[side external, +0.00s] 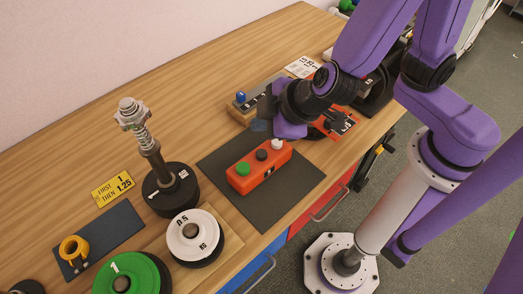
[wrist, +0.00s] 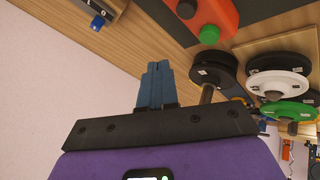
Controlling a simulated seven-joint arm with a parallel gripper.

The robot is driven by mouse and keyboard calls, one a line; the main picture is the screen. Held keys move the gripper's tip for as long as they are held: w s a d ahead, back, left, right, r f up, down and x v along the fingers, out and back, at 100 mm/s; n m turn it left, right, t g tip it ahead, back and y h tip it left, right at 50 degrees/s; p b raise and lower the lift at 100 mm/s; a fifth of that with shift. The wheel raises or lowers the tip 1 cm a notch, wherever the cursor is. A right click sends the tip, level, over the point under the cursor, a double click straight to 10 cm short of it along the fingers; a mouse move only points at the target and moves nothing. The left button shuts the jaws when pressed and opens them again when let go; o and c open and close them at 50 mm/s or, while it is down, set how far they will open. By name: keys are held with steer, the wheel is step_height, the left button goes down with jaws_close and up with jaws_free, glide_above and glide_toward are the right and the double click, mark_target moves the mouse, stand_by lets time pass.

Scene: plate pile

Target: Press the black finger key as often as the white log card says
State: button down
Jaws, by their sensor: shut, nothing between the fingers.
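An orange box (side external: 258,170) on a dark mat carries a green button (side external: 243,168), a black button (side external: 262,155), which looks like the black finger key, and a white button (side external: 277,145). In the wrist view the black button (wrist: 187,9) and green button (wrist: 209,34) show at the top. A white card (side external: 303,67), likely the log card, lies at the back; its print is too small to read. My gripper (side external: 260,125) is shut and empty, behind the orange box and apart from the black button. Its blue fingers (wrist: 155,68) are together in the wrist view.
A spring post on black plates (side external: 168,190), white plates (side external: 192,237) and a green plate (side external: 125,272) stand left and in front. A yellow card (side external: 113,188) reads "FIRST 1 THEN 1.25". A blue-knobbed device (side external: 240,97) is behind. The dark mat (side external: 285,193) has bare room.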

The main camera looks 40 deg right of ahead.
mark_target(263, 155)
step_height(263, 155, up, 3)
steer(key=shift+f, duration=0.1)
stand_by(0.5)
steer(key=shift+f, duration=4.35)
steer(key=shift+f, duration=0.15)
steer(key=shift+f, duration=0.3)
steer(key=shift+f, duration=0.6)
steer(key=shift+r, duration=1.05)
